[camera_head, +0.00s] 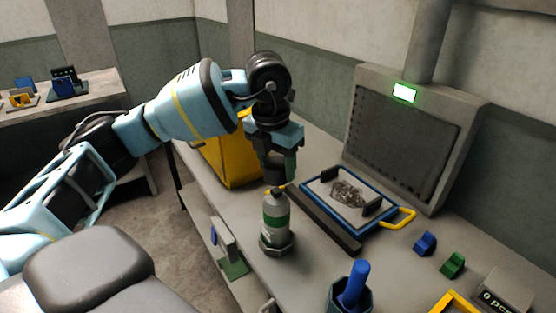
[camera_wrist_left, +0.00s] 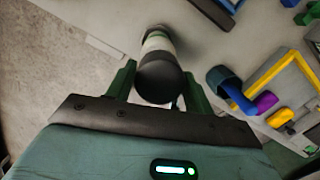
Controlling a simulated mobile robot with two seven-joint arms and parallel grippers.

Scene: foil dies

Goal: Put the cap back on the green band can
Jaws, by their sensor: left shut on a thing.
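The green band can (camera_head: 275,222) stands upright on the bench in the head view, white and grey with a green band, its top uncovered with a small yellowish nozzle. My left gripper (camera_head: 279,166) is just above it, shut on a dark cap (camera_head: 273,171). In the left wrist view the black cap (camera_wrist_left: 158,80) sits between my gripper's green fingers (camera_wrist_left: 158,86). The can (camera_wrist_left: 158,42) shows beyond the cap there, partly hidden by it. The cap looks close over the nozzle; I cannot tell whether they touch. My right gripper is not in view.
A dark bar (camera_head: 325,222) and a blue-framed tray (camera_head: 330,188) with a yellow handle lie right of the can. A yellow box (camera_head: 229,158) stands behind. A dark cup (camera_head: 338,292) with a blue thing, and blue and green blocks, are nearer right.

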